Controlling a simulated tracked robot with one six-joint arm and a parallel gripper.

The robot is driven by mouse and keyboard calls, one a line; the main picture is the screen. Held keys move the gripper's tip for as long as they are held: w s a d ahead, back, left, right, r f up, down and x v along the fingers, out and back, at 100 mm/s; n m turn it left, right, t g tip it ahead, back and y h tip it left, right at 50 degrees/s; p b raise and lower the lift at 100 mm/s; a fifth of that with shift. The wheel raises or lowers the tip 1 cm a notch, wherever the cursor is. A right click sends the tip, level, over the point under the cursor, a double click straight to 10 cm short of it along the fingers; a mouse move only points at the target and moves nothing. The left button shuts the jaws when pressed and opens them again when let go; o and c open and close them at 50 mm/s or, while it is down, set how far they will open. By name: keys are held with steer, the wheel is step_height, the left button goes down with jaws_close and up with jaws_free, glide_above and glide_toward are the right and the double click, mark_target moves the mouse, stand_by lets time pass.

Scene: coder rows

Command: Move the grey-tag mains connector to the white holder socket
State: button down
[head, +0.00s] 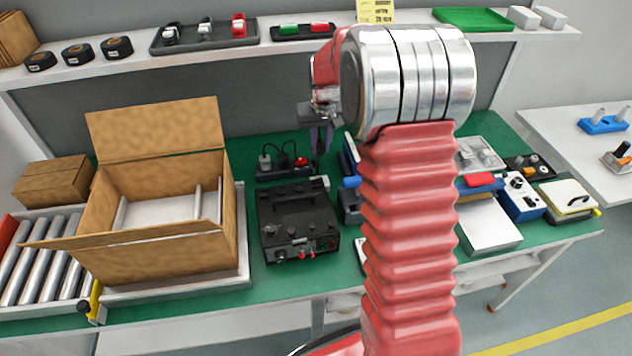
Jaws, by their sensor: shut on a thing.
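My gripper (320,149) points down above the green bench, just right of a black socket strip (272,174). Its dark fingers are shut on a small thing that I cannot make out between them. On the strip stand a grey-and-white plug-like piece (265,162) at the left and a red-marked piece (301,162) at the right, with dark cords looping between. I cannot tell which connector bears the grey tag. A small pale block (320,182) lies below the gripper; I cannot tell whether it is the white holder socket.
A black instrument case (298,225) stands in front of the strip. An open cardboard box (160,255) stands at the left beside a roller conveyor (42,262). My arm hides the bench's middle right. A shelf (130,62) with trays and tape rolls runs behind.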

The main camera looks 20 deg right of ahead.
mark_target(320, 154)
steer(key=shift+f, duration=0.15)
steer(key=shift+f, duration=3)
steer(key=shift+f, duration=1.85)
steer(key=shift+f, duration=0.15)
steer(key=c, duration=1.6)
jaws_free()
steer(key=shift+o, duration=0.2)
steer(key=r, duration=0.4)
steer(key=s+r, duration=0.1)
steer(key=r, duration=0.3)
steer(key=s+r, duration=0.1)
steer(key=r, duration=0.3)
steer(key=shift+s+a, duration=0.15)
steer(key=shift+a, duration=0.05)
